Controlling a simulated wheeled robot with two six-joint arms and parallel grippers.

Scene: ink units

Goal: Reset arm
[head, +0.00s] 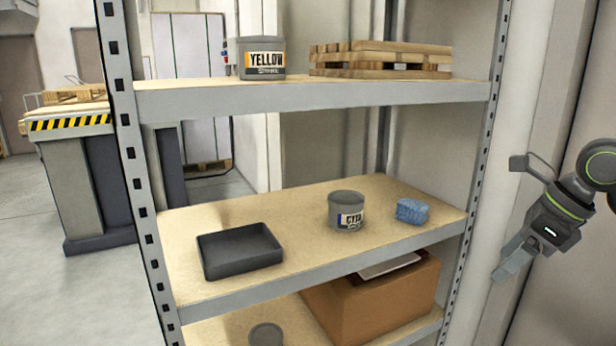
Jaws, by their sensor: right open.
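My right gripper (514,262) is at the right edge of the head view, outside the shelf's right post. Its fingers point down and to the left, and it is open with nothing in it. It is apart from the shelf goods. My left gripper is not in view. On the middle shelf (300,204) stand a grey ink can (346,212) with a label that seems to begin "CY", a blue wrapped bundle (412,211) to its right, and a dark empty tray (240,251) to its left.
The bottom shelf holds a cardboard box (372,303) and another grey can (266,334). A perforated metal post (474,180) stands between my right gripper and the shelves.

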